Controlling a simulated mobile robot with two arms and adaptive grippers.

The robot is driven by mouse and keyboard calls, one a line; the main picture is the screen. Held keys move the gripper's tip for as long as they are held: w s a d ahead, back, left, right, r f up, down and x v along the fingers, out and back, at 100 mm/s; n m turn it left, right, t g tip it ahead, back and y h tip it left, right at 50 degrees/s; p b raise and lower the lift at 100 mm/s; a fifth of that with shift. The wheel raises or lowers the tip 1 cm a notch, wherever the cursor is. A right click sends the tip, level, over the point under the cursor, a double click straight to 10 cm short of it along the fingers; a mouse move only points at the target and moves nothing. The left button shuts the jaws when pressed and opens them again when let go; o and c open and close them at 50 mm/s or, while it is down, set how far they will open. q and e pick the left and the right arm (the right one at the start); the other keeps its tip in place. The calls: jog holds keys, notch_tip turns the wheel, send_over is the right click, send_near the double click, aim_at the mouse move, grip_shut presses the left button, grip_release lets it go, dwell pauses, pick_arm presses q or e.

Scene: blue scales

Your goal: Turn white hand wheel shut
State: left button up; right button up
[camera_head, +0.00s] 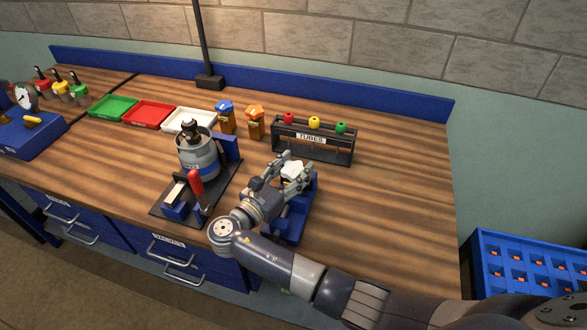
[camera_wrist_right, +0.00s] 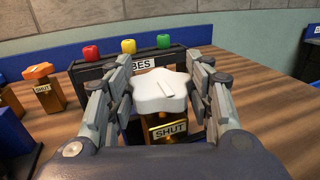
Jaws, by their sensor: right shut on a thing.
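The white hand wheel (camera_wrist_right: 161,93) is a lobed knob with a pale bar mark on top, above a brass part with a "SHUT" label (camera_wrist_right: 171,130). In the head view the wheel (camera_head: 292,169) shows as a small white patch on a blue stand (camera_head: 290,222). My right gripper (camera_head: 286,175) is shut on the wheel, with one finger on each side of it in the wrist view (camera_wrist_right: 163,90). The lower part of the valve is partly hidden by my gripper. My left gripper is not in view.
A black "TUBES" rack (camera_head: 313,144) with red, yellow and green caps stands just behind the wheel. A grey canister (camera_head: 199,157) with a red-handled lever (camera_head: 196,185) stands to the left. Orange-topped (camera_head: 255,122) and blue-topped (camera_head: 225,118) posts stand behind. The table's right side is clear.

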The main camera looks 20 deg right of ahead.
aim_at(286, 178)
jog(key=shift+f, duration=0.1)
jog(key=o, duration=1.1)
jog(key=shift+s+a, duration=0.1)
jog(key=shift+a, duration=0.05)
jog(key=v, duration=0.7)
jog(key=shift+s+a, duration=0.1)
